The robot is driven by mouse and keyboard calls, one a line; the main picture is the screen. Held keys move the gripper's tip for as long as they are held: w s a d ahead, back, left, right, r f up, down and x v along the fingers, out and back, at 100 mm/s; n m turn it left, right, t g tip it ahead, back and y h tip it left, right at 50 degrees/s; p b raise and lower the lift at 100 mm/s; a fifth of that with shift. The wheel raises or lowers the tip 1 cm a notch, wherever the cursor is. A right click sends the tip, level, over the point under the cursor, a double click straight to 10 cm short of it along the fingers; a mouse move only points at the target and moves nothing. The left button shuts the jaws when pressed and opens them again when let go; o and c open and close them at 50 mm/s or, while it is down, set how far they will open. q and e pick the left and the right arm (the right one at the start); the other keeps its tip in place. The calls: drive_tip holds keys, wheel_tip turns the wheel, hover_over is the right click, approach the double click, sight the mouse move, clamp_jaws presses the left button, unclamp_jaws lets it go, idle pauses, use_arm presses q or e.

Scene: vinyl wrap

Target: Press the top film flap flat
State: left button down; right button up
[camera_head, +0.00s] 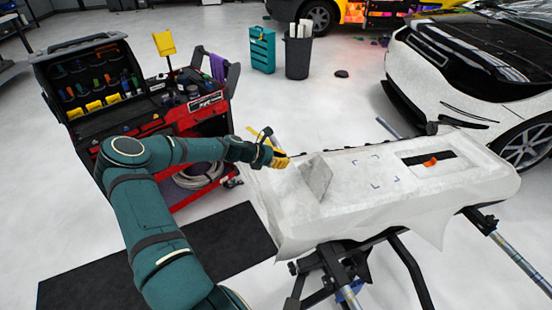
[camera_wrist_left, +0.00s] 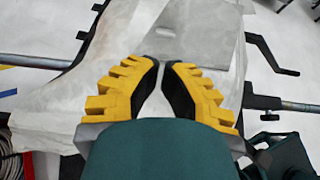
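A pale sheet of film (camera_head: 345,205) covers the long panel on the stand and hangs loosely over its edges. A grey, roughly square film flap (camera_head: 316,177) stands up tilted near the panel's left end. It also shows as a smooth grey sheet at the top of the left wrist view (camera_wrist_left: 205,38). My left gripper (camera_head: 284,161), with yellow fingers and black pads, is over the panel's left end, just left of the flap. In the left wrist view its fingertips (camera_wrist_left: 164,63) nearly meet, with nothing visible between them. My right gripper is not in view.
An orange object (camera_head: 431,161) lies by a black rectangle on the panel's right part. A red tool cart (camera_head: 200,118) stands behind my left arm. A white car (camera_head: 465,90) stands at the right. A dark mat (camera_head: 160,262) lies on the floor.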

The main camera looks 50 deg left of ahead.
sight(314, 176)
use_arm(q)
drive_tip(key=b+x, duration=0.1)
drive_tip(key=x, duration=0.7)
drive_tip(key=shift+w, duration=0.1)
drive_tip(key=shift+r+p, duration=0.1)
drive_tip(key=shift+p, duration=0.3)
drive_tip(key=shift+w+d+g+p, duration=0.1)
drive_tip(key=shift+w+g+p, duration=0.05)
drive_tip(key=shift+g+p, duration=0.15)
